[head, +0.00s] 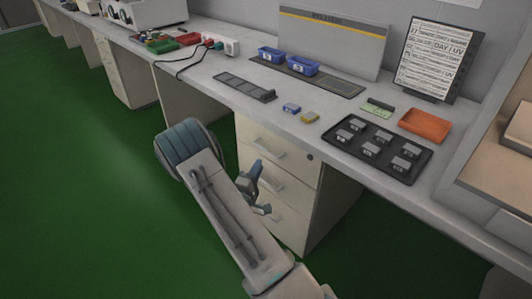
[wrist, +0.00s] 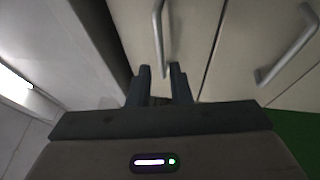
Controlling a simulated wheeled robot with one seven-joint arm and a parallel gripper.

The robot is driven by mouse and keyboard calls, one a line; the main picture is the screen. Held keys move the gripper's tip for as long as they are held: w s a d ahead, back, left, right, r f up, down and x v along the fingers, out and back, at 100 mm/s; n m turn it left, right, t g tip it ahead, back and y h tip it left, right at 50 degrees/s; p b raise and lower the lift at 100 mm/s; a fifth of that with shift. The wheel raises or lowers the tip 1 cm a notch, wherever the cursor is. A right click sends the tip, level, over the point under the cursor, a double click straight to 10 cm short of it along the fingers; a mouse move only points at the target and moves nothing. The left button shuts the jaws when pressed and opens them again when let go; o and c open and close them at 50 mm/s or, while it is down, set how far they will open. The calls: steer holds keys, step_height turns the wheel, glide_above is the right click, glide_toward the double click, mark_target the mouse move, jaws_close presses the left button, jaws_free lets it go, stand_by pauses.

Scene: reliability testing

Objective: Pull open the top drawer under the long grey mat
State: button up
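The cream drawer cabinet (head: 312,205) stands under the bench. Its top drawer (head: 290,160) is shut flush, with a grey bar handle (head: 268,150). The long grey mat (head: 335,83) lies on the bench top above, under two blue bins. My gripper (head: 257,172) is in front of the cabinet, just below the top handle in the head view. In the wrist view my gripper (wrist: 160,75) is open, its two fingers apart. The end of the top handle (wrist: 159,35) shows between and beyond the fingertips; I cannot tell whether they touch.
A second drawer's handle (wrist: 288,45) is to the right in the wrist view. On the bench are a dark tray (head: 425,170) of small parts, an orange tray (head: 425,124) and a dark strip (head: 245,87). Green floor (head: 90,200) is open at the left.

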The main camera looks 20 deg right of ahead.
mark_target(266, 150)
steer(key=x, duration=0.8)
steer(key=shift+w+d+r+b, duration=0.1)
steer(key=shift+b, duration=0.3)
jaws_close()
